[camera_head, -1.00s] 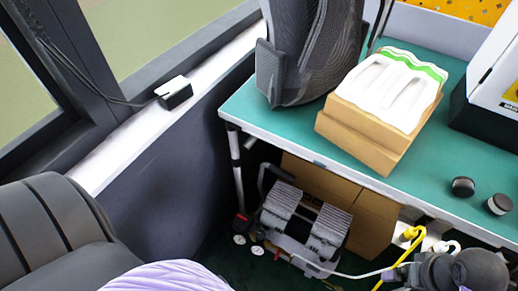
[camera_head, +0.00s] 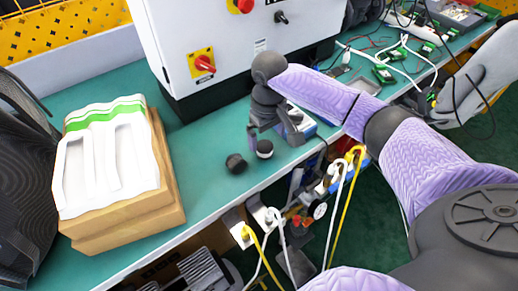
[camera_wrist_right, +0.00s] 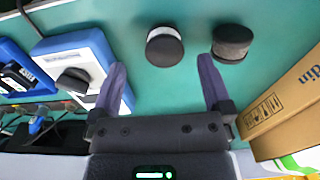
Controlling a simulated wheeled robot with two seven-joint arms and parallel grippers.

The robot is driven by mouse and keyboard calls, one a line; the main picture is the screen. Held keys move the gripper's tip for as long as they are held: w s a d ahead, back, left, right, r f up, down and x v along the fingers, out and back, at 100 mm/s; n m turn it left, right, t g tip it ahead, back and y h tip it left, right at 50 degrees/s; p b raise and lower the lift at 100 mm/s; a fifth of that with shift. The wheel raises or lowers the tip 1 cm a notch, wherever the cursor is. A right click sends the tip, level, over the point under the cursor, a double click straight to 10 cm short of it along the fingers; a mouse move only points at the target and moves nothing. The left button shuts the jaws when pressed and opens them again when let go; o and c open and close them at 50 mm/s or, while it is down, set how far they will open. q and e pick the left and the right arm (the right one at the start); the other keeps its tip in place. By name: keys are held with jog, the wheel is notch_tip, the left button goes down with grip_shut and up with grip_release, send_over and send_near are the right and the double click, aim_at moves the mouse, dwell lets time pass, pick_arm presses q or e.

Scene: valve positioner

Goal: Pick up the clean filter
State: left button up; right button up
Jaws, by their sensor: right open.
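Two small round filters stand side by side on the green tabletop. The clean-looking filter (camera_head: 265,149) has a pale white side band and a black top; it also shows in the right wrist view (camera_wrist_right: 164,46). The dirty-looking filter (camera_head: 236,163) has a grey, speckled band; it shows at right in the wrist view (camera_wrist_right: 231,43). My right gripper (camera_head: 270,137) is open and empty. In the wrist view its fingers (camera_wrist_right: 162,72) point toward the clean filter, which lies just beyond the tips, roughly centred between them. My left gripper is not in view.
A blue-and-white device (camera_wrist_right: 75,55) with a black round part lies beside one finger. A cardboard box (camera_head: 165,205) with a white tray (camera_head: 105,165) on top stands left of the filters. A white cabinet (camera_head: 230,35) with red switches stands behind. Cables hang off the front edge.

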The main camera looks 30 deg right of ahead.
aim_at(265, 145)
jog(key=f+b, duration=0.2)
jog(key=f, duration=0.1)
jog(key=f+b, duration=0.1)
jog(key=f, duration=0.1)
jog(key=shift+w+a, duration=0.15)
jog(key=shift+a, duration=0.1)
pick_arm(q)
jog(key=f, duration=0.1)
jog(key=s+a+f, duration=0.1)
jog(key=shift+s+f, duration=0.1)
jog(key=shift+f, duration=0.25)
pick_arm(e)
jog(key=shift+r, duration=0.1)
